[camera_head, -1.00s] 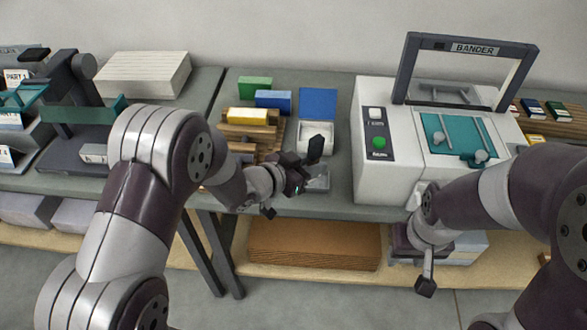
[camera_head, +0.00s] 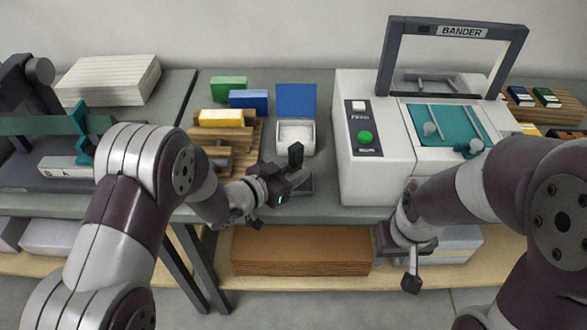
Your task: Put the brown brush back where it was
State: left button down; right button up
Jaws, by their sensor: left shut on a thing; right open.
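My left gripper (camera_head: 284,183) is over the front edge of the middle bench, in front of the open white box. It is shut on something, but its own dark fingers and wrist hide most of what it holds. I cannot clearly make out the brown brush. A brown wooden rack (camera_head: 248,138) with ridges stands just behind and left of this gripper, with a yellow block (camera_head: 221,117) on it. My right gripper (camera_head: 412,262) hangs in front of the white machine, below the bench top, open and apart from the bench things.
Green (camera_head: 229,89) and blue (camera_head: 248,99) blocks stand behind the rack. The white machine (camera_head: 364,185) blocks the right. Brown sheets (camera_head: 300,253) lie on the lower shelf.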

pick_arm(q)
jog(key=shift+f+b, duration=0.45)
jog(key=shift+f, duration=0.15)
dwell(0.3)
jog(key=c, duration=0.7)
grip_release()
jog(key=shift+c, duration=0.2)
jog(key=v, duration=1.2)
jog(key=shift+s+a+p, duration=0.25)
jog(key=shift+p, duration=0.1)
